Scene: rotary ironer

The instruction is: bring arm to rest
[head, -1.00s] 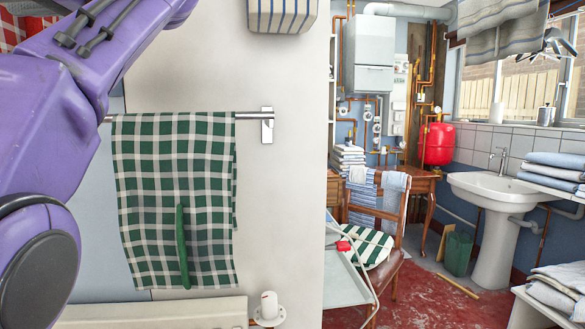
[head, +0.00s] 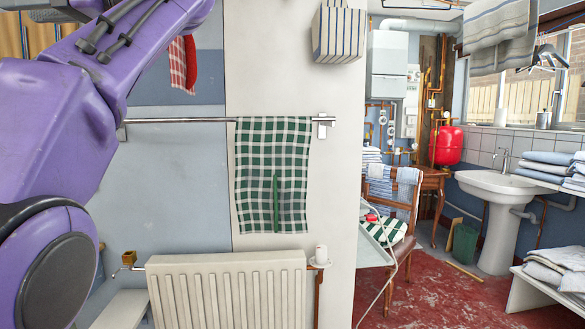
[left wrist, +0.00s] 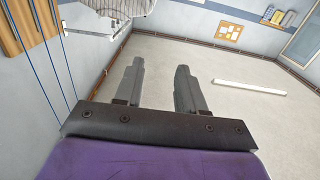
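My purple left arm (head: 60,130) comes in from the left in the head view, large and close, with its elbow joint low at the left edge. Its gripper is outside the head view. In the left wrist view my left gripper (left wrist: 160,70) has its two dark fingers apart with nothing between them. No object is near the fingertips. My right arm and gripper are in neither view.
A green-and-white checked towel (head: 300,165) hangs on a wall rail (head: 190,120). A white radiator (head: 230,290) stands below. A chair (head: 405,230), a sink (head: 500,190) and a low bench (head: 535,300) are at the right. Red floor (head: 440,290) lies open between them.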

